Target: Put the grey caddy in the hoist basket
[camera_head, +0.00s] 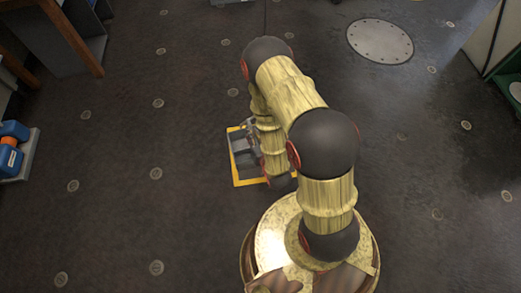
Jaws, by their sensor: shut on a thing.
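A grey caddy (242,156) shows in the head view, left of my forearm, low over or on a yellow-edged square (237,182) on the floor. I cannot tell whether it touches the square. My gripper (254,146) is at the caddy's right side and shut on it. My forearm and wrist hide part of the caddy, the square and most of the gripper's fingers. I cannot make out the hoist basket with certainty in this view.
A low grey platform with blue and orange items (12,145) is at the left edge. A wooden-legged bench (72,38) stands at the upper left. A round metal floor plate (380,41) lies at the upper right. A green-edged structure (497,48) is at the right edge. The studded floor between is clear.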

